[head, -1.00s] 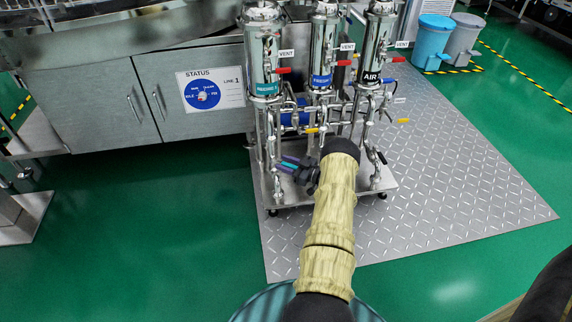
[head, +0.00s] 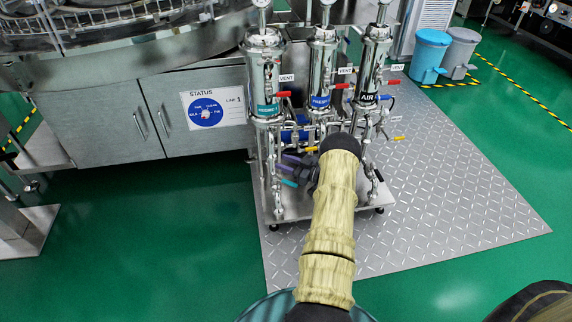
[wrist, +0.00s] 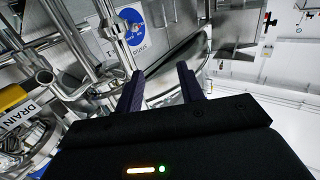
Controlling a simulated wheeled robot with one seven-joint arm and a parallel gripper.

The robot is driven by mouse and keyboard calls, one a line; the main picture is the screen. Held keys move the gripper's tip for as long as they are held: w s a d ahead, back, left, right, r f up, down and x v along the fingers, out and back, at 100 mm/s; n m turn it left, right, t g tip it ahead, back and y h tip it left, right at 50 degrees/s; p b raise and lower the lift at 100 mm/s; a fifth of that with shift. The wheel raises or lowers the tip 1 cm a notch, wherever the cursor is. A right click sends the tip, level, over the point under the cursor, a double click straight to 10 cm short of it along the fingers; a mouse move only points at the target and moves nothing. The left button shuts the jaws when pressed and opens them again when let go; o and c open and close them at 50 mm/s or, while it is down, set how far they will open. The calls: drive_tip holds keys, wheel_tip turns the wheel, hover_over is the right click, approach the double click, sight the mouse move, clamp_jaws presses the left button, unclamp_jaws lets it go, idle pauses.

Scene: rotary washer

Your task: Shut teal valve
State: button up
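A small teal handle (head: 289,183), which I take to be the teal valve, shows low at the left of the pipe stand in the head view. My gripper (head: 286,163) points left, with its dark purple fingers just above the teal handle. In the wrist view my gripper (wrist: 160,76) has its fingers apart, with nothing seen held between them. I cannot tell whether a finger touches the handle. The teal handle is not seen in the wrist view. My forearm and wrist hide part of the stand's lower pipes.
Three steel canisters with red vent handles (head: 283,95) stand above the pipes. A yellow handle with a DRAIN tag (wrist: 14,97) shows at the wrist view's left. A cabinet (head: 95,120) stands at left; bins (head: 430,52) stand behind. The plate floor (head: 440,180) is clear at right.

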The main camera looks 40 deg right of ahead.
drive_tip(key=shift+a, duration=0.1)
drive_tip(key=c, duration=0.5)
drive_tip(key=w+a+m+h, duration=0.1)
drive_tip(key=w+m+h, duration=0.1)
drive_tip(key=w+a+f+m+t+h, duration=0.1)
drive_tip(key=w+a+h, duration=0.1)
drive_tip(key=w+a+f+m+t+h+p, duration=0.1)
drive_tip(key=w+m, duration=0.1)
drive_tip(key=w, duration=0.1)
drive_tip(key=shift+w+a+f+m+h, duration=0.1)
drive_tip(key=shift+a+f+m+h, duration=0.1)
drive_tip(key=shift+a+m+h, duration=0.15)
clamp_jaws()
drive_tip(key=s+a+f+m+g+h+p, duration=0.2)
drive_tip(key=s+a+f+m+g+h, duration=0.3)
drive_tip(key=a+f+m+h, duration=0.6)
drive_tip(key=s+r+g+h, duration=0.1)
drive_tip(key=s+g+h, duration=0.1)
drive_tip(key=s, duration=0.4)
drive_tip(key=s+r+m+g+h, duration=0.1)
drive_tip(key=s+r+g+h, duration=0.1)
drive_tip(key=s+h, duration=0.3)
drive_tip(key=shift+s+d+g+p, duration=0.2)
drive_tip(key=shift+s+g+p, duration=0.2)
drive_tip(key=shift+g, duration=0.3)
